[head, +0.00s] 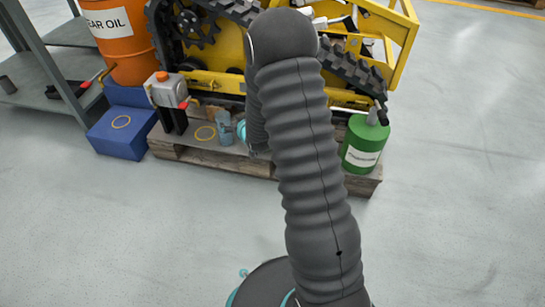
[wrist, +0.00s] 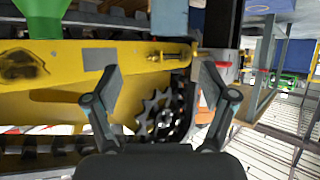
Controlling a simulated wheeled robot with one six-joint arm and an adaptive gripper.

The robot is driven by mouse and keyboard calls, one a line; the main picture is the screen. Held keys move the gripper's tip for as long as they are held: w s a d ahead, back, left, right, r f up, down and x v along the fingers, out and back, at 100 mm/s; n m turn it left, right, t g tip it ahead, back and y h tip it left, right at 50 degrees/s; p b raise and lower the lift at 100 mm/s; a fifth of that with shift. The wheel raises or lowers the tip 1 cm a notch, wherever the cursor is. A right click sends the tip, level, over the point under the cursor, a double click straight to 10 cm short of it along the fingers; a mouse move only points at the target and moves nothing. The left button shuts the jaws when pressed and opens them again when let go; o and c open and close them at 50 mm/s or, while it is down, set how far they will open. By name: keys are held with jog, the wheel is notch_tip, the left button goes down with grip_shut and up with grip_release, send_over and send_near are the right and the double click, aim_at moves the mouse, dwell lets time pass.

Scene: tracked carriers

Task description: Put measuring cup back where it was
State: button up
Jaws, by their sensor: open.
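A small grey-blue cup (head: 225,128), which looks like the measuring cup, stands upright on the wooden pallet (head: 215,158), just left of my arm. In the head view the arm hides most of the gripper. I cannot make out the cup in the wrist view.
A grey container with an orange cap (head: 168,88) is left of the cup. A green can (head: 362,145) is at the pallet's right end. An orange drum (head: 122,45) stands at left. The near floor is clear.

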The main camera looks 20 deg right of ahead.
jog(key=s+r+m+g+h, duration=0.1)
jog(key=s+r+g, duration=0.1)
jog(key=s+r, duration=0.65)
jog(key=s+r+g+h, duration=0.1)
jog(key=s+r+g, duration=0.1)
jog(key=s+r, duration=0.65)
jog(key=s+a+r+g, duration=0.1)
jog(key=s+r, duration=0.3)
jog(key=s, duration=0.8)
jog(key=s+a+r+g, duration=0.1)
jog(key=s+r, duration=0.3)
jog(key=s, duration=0.8)
jog(key=shift+s+a+m+g+y, duration=0.3)
jog(key=shift+g+y, duration=0.1)
jog(key=shift+g, duration=0.3)
jog(key=shift+r, duration=0.15)
notch_tip(320, 180, up, 8)
jog(key=p, duration=0.7)
jog(key=shift+f+p, duration=0.25)
jog(key=shift+p, duration=0.05)
